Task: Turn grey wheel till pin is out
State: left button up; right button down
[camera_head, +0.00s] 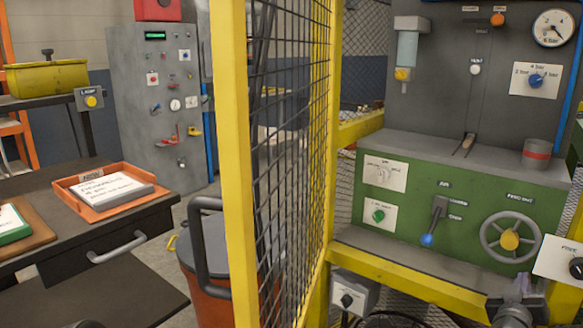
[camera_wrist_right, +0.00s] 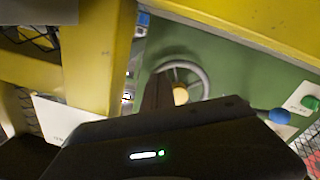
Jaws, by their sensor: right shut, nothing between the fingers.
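The grey wheel (camera_head: 510,238) has a yellow hub and sits on the front of the green machine (camera_head: 456,190), below a small label. It also shows in the right wrist view (camera_wrist_right: 181,95), partly covered by my dark gripper. My right gripper (camera_head: 514,312) is at the bottom right of the head view, below the wheel and apart from it. It is shut and empty. A thin dark part (camera_head: 464,144) lies in a slot on the machine's grey top; I cannot tell whether it is the pin. My left gripper is not in view.
A yellow post (camera_head: 233,170) and mesh fence stand left of the machine. A blue-tipped lever (camera_head: 428,238) is left of the wheel. A white panel with a black knob (camera_head: 575,267) stands close on the right. A yellow rail (camera_head: 420,278) runs below the machine's front.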

aim_at(519, 258)
jog(key=shift+s+d+f+m+b, duration=0.15)
jog(key=shift+s+d+m+b, duration=0.25)
jog(key=shift+s+d, duration=0.35)
jog(key=shift+s+d+r+b, duration=0.2)
jog(key=shift+r+b, duration=0.1)
jog(key=shift+b, duration=0.1)
jog(key=a, duration=0.1)
jog(key=w+a+r+n, duration=0.1)
jog(key=a, duration=0.1)
jog(key=a+r+n+t+y, duration=0.1)
jog(key=shift+w+a+r+b, duration=0.2)
jog(key=shift+w+b, duration=0.1)
jog(key=shift+w, duration=0.1)
jog(key=shift+w, duration=0.1)
jog(key=shift+p+x, duration=0.3)
jog(key=shift+x, duration=3.1)
jog(key=shift+f, duration=0.1)
jog(key=shift+w+a+r, duration=0.1)
jog(key=shift+r, duration=0.1)
